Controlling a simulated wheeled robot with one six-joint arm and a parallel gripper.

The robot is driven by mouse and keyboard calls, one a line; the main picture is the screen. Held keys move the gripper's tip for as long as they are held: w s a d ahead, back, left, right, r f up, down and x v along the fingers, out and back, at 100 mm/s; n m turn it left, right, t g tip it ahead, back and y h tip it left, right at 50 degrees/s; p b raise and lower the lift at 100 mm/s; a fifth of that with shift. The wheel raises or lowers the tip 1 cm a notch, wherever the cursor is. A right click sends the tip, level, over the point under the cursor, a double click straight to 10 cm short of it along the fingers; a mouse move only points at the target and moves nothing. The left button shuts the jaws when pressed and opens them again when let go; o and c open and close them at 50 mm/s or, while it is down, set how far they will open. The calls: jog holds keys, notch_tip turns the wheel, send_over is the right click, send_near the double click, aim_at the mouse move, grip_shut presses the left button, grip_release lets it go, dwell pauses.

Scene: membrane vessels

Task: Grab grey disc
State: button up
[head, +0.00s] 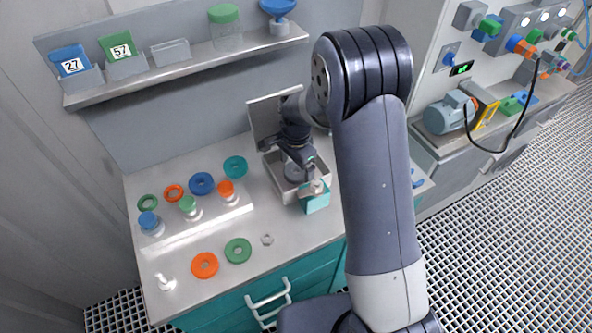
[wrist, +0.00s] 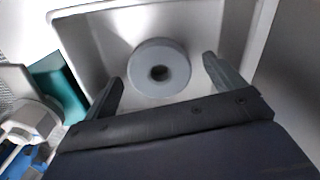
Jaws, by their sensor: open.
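In the wrist view the grey disc (wrist: 160,67), a thick ring with a dark centre hole, lies flat inside a white box (wrist: 72,40). My gripper (wrist: 163,75) is open, with one finger to the left and one to the right of the disc. The fingers appear apart from it, and their exact height above it is hard to tell. In the head view my gripper (head: 296,170) is down at the open-lidded box (head: 278,182). The arm and gripper hide most of the box's inside, and the disc is hard to make out there.
A teal block (head: 315,201) stands against the box's front corner, close to my gripper. The box's raised lid (head: 264,118) stands behind. Coloured rings, including a green ring (head: 238,250) and an orange ring (head: 204,265), and several capped vessels lie to the left on the bench.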

jog(key=c, duration=1.1)
jog(key=shift+r, duration=0.1)
